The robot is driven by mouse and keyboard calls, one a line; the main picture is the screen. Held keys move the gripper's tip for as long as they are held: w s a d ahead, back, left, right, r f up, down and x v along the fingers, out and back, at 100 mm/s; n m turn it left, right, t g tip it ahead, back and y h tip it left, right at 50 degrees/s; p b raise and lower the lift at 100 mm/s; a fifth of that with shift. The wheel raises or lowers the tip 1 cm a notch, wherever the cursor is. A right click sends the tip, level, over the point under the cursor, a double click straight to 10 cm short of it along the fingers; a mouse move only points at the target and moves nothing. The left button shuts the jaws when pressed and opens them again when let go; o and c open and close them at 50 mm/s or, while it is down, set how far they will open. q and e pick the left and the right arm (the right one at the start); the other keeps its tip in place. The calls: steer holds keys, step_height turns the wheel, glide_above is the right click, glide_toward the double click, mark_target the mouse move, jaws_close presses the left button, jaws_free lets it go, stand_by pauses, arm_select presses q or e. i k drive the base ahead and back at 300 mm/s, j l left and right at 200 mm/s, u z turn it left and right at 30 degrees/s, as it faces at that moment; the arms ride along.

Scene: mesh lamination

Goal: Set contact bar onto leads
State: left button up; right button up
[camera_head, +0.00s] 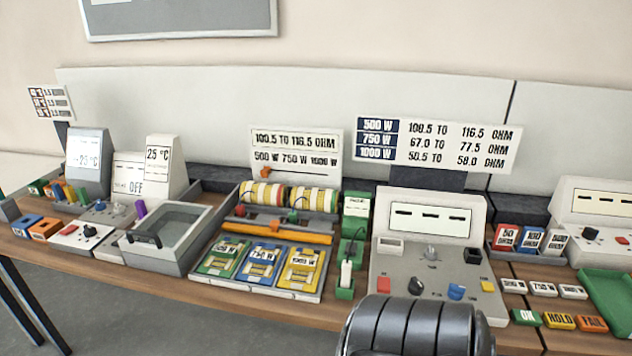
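No part is labelled as the contact bar or the leads, so I cannot tell for sure which they are. A long orange bar (277,232) lies across the back of a grey tray, behind green, blue and yellow mesh cards (262,262). A small white block (346,272) stands upright in a green holder (345,290) right of the tray, with a dark cord above it. A short black bar (145,239) sits at the front left of a grey basin. Neither gripper is in view; only a dark rounded part of my own arm shows at the bottom.
A grey meter console (428,255) with a blank-dash display stands right of centre. The basin (168,238) is at left. Yellow and red rolls (290,197) sit behind the tray. OK, HOLD and FAIL tags (560,321) and a green tray (610,300) are at right.

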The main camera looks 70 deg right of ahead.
mark_target(274, 232)
steer(key=z, duration=1.7)
steer(key=j+u, duration=0.15)
steer(key=i+l, duration=0.05)
